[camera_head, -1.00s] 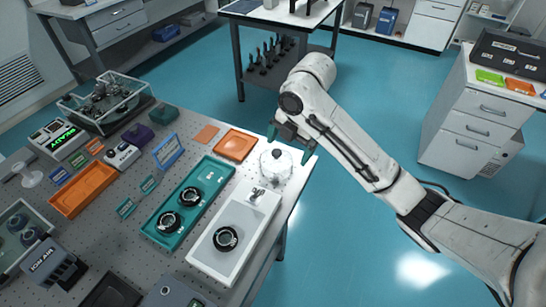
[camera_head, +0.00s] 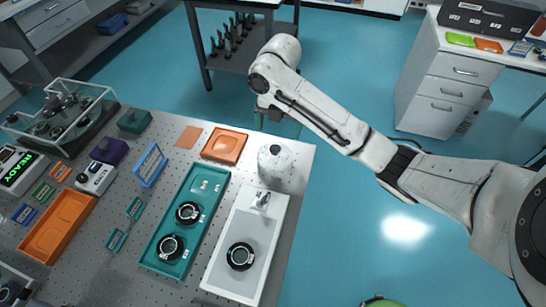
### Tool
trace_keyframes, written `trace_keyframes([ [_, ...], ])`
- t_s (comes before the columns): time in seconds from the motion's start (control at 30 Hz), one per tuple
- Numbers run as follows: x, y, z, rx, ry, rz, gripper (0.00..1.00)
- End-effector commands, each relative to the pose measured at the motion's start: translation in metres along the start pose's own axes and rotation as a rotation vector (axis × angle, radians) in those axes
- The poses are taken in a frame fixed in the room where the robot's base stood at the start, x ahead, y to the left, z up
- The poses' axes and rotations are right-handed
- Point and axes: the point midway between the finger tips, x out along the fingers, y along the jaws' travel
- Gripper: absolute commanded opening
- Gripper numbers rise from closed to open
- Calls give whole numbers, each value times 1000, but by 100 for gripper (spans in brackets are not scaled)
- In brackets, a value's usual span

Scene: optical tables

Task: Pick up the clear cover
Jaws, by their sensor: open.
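A clear box-shaped cover (camera_head: 82,118) stands at the far left of the perforated optical table, over a dark base with small dark parts showing through its walls. My gripper (camera_head: 278,128) is at the table's far right edge, well to the right of the cover and apart from it. Its teal fingers are partly hidden by the arm, and I see nothing held between them. A pale speckled round piece (camera_head: 275,165) stands on the table just in front of the gripper.
A white tray (camera_head: 229,278) and a teal tray (camera_head: 157,240) hold black rings. Orange trays (camera_head: 224,145) (camera_head: 50,232), a blue framed panel (camera_head: 150,165) and a purple block (camera_head: 109,150) crowd the table. Blue floor is open on the right, before a drawer cabinet (camera_head: 446,95).

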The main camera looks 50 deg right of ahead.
Motion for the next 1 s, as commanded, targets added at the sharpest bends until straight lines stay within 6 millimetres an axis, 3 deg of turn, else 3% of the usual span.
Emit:
trace_keyframes([
  [0.53, 59, -4, 2, 1, 0, -1, 100],
  [0.87, 63, -4, 2, 0, -1, -1, 99],
  [1.0, 63, -4, 2, 0, -1, -1, 86],
])
